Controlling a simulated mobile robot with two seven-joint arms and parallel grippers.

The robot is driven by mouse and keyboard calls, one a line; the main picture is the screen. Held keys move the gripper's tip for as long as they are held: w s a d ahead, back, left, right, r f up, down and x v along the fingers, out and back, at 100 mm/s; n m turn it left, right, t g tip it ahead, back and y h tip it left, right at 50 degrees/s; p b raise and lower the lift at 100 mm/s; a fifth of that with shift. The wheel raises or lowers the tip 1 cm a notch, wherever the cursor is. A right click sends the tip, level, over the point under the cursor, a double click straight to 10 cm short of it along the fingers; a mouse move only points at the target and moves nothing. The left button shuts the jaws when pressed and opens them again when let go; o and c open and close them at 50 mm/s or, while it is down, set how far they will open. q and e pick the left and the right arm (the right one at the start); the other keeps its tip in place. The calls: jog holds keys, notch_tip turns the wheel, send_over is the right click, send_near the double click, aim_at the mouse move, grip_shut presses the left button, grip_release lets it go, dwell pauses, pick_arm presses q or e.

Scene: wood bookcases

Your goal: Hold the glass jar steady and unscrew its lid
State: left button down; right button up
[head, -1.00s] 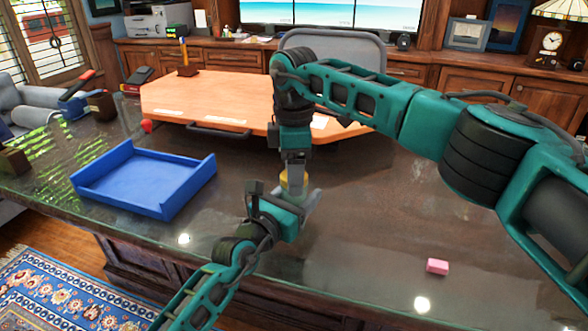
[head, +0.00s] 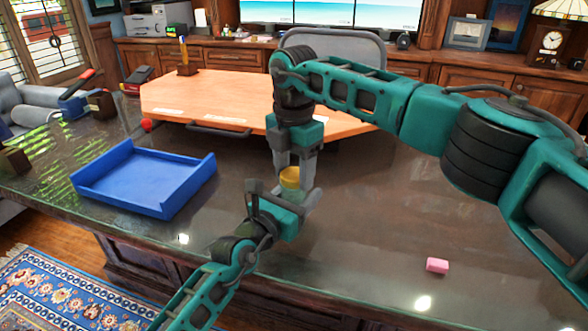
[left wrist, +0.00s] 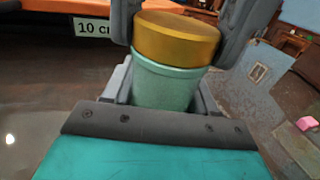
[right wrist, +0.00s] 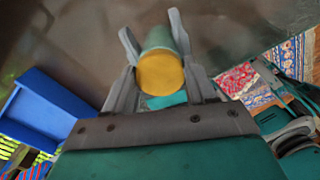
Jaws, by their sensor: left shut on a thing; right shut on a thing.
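The glass jar (left wrist: 165,88) is pale green and upright, with its round gold lid (left wrist: 176,40) sitting directly on its rim in the left wrist view. My left gripper (head: 291,197) is shut around the jar's body above the desk. My right gripper (head: 294,174) points down from above, with one finger on each side of the lid, shut on it. The lid (head: 290,178) also shows between these fingers in the head view. The right wrist view shows the lid (right wrist: 161,74) face-on, with the jar (right wrist: 158,40) beyond it. The jar's lower part is hidden by my left gripper in the head view.
A blue open tray (head: 145,180) lies on the dark, glossy desk (head: 390,215) to the left. A pink block (head: 437,265) lies at the right front. An orange-brown board (head: 220,95) spans the back. The desk between the jar and the pink block is clear.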

jog(key=n, duration=0.5)
jog(key=shift+n, duration=0.4)
jog(key=n, duration=1)
jog(key=shift+r+n, duration=0.1)
jog(key=shift+n, duration=0.3)
jog(key=n, duration=0.5)
jog(key=shift+n, duration=0.3)
jog(key=n, duration=0.8)
jog(key=shift+n, duration=0.4)
jog(key=n, duration=0.3)
jog(key=shift+n, duration=0.4)
